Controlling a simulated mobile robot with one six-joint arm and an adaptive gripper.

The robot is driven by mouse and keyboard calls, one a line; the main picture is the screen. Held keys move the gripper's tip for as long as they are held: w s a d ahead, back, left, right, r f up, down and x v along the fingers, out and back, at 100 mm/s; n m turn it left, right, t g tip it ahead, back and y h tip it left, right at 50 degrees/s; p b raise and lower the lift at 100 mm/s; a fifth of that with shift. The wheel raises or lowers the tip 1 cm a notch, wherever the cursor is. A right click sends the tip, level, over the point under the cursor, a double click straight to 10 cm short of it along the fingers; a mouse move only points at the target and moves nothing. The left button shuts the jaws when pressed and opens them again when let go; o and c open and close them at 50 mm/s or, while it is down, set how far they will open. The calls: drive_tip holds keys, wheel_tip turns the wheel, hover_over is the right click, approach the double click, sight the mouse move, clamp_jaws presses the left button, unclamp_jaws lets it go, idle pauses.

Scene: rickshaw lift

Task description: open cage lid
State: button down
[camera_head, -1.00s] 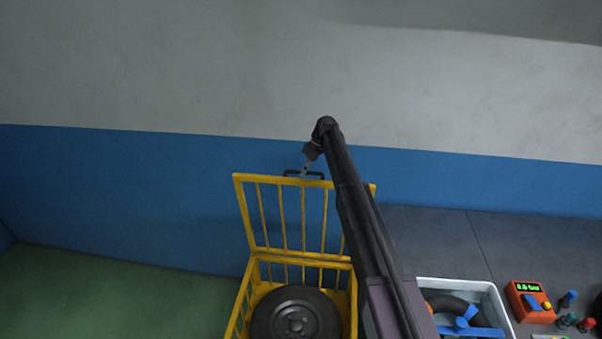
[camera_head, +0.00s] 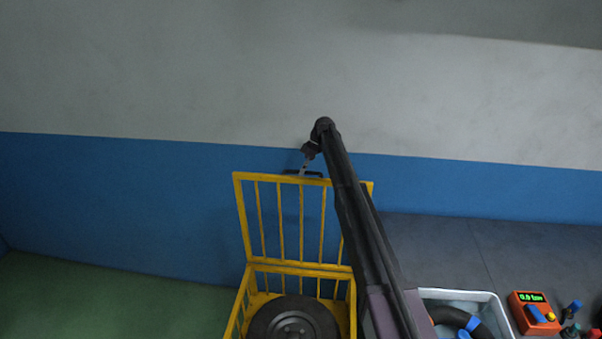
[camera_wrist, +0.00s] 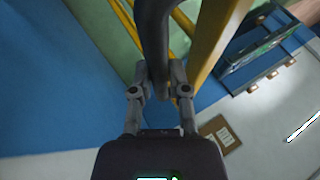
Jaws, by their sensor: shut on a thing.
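The yellow cage lid (camera_head: 281,217) stands raised, close to upright, at the back of the yellow cage (camera_head: 303,268) in the head view. A black handle (camera_head: 290,172) sits on the lid's top edge. My gripper (camera_head: 303,172) is at that handle, shut on it. In the wrist view my gripper's two fingers (camera_wrist: 161,92) close around the dark handle bar (camera_wrist: 153,40), with a yellow lid bar (camera_wrist: 214,40) beside it. A dark wheel (camera_head: 294,318) lies inside the open cage. My arm hides the right part of the lid and cage.
A blue and grey wall (camera_head: 120,190) stands behind the cage. To the right, a dark bench (camera_head: 435,245) carries a light grey bin (camera_head: 490,300) with a dark and blue item, an orange meter (camera_head: 533,313) and small tools. Green floor (camera_head: 100,300) is clear on the left.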

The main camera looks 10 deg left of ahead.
drive_tip(key=c, duration=0.6)
unclamp_jaws()
drive_tip(key=shift+w, duration=0.1)
drive_tip(key=shift+s, duration=0.2)
